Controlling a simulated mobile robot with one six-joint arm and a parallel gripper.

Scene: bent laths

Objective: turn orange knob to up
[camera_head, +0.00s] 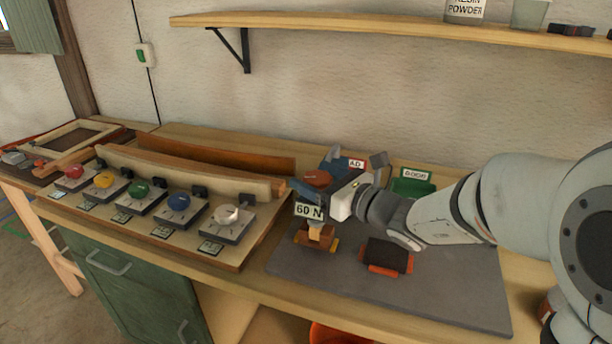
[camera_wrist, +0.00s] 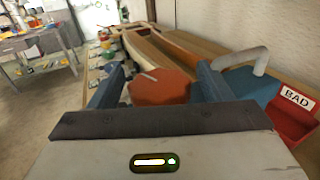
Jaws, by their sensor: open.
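The orange knob (camera_head: 318,178) is an octagonal, brownish-orange cap with a pale line on top. In the wrist view the orange knob (camera_wrist: 160,92) sits between the two blue fingers of my gripper (camera_wrist: 158,86). The pale line slants toward the upper left there. My gripper (camera_head: 318,176) is open, with a finger on either side of the knob and narrow gaps showing. I cannot tell if either finger touches it. The knob's underside and mount are hidden by the gripper and a "60 N" sign (camera_head: 309,211).
A board with red, yellow, green, blue and white knobs (camera_head: 226,214) stands to the left. A red "BAD" bin (camera_wrist: 292,120) and green "GOOD" bin (camera_head: 411,188) are behind. A dark block (camera_head: 388,254) lies on the grey mat (camera_head: 450,290). A shelf (camera_head: 400,30) runs above.

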